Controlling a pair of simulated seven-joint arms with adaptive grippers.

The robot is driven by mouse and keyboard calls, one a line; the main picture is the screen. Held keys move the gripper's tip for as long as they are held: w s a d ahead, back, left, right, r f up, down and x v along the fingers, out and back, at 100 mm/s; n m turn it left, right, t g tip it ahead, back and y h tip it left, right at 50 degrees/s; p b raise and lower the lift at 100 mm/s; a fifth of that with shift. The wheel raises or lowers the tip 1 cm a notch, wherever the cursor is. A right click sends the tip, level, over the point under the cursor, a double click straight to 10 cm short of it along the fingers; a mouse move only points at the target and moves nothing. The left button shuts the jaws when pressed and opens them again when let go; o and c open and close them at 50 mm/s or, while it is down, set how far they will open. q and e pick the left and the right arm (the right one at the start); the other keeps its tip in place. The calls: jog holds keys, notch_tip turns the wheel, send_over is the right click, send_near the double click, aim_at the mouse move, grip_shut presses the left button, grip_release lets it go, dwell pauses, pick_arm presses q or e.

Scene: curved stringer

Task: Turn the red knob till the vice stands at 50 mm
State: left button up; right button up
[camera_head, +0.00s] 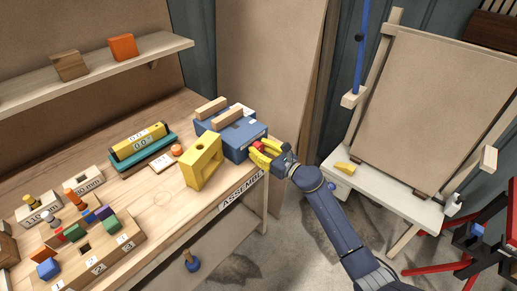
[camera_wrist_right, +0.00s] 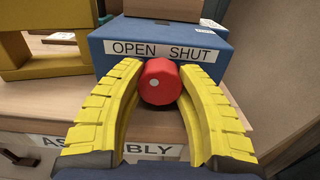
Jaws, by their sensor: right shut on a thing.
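The blue vice (camera_head: 240,145) stands at the right end of the workbench, with two wooden jaw blocks (camera_head: 211,108) on top and a gap between them. Its red knob (camera_head: 258,146) is on the front face. In the right wrist view the knob (camera_wrist_right: 160,82) is round, with a white dot left of its centre, under a label (camera_wrist_right: 160,50) reading OPEN SHUT. My right gripper (camera_head: 263,152) is shut on the knob, its yellow ribbed fingers on either side of it in the right wrist view (camera_wrist_right: 160,90). I cannot read a millimetre figure on the vice. My left gripper is not in view.
A yellow block with an opening (camera_head: 203,163) stands left of the vice. A level with a display (camera_head: 140,142) and a wooden block with coloured pegs (camera_head: 95,250) lie farther left. A white side table (camera_head: 390,190) and an easel-like board (camera_head: 435,105) stand at the right.

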jog(key=m, duration=0.5)
jog(key=shift+w+r, duration=0.1)
dwell(0.3)
jog(key=o, duration=1.3)
jog(key=shift+d, duration=0.1)
jog(key=v, duration=1.2)
